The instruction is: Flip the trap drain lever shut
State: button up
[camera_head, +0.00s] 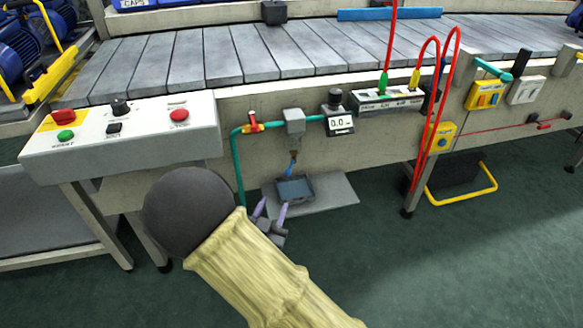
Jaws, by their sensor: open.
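The grey trap (294,122) hangs on the teal pipe at the front of the conveyor frame. Below it is a small brass drain fitting with a blue lever (289,169) that points down and to the left. A dark drip tray (308,191) sits under the lever, on a grey plate. My gripper (271,210) is open and empty, with its two purple fingertips spread. In the picture it is below and left of the lever, near the tray's front left edge. The fingers do not appear to touch the lever, and the exact depth gap is hard to tell.
A red-handled valve (253,122) and a gauge with a display (340,122) flank the trap. A control box (120,140) stands at left. Red hoses (420,130) hang at right from a grey manifold (385,101). Green floor (400,270) is clear at lower right.

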aim_at(291, 164)
jog(key=b+x, duration=0.5)
jog(key=x, duration=1.2)
jog(key=shift+w+b, duration=0.25)
jog(key=shift+b, duration=0.15)
grip_shut()
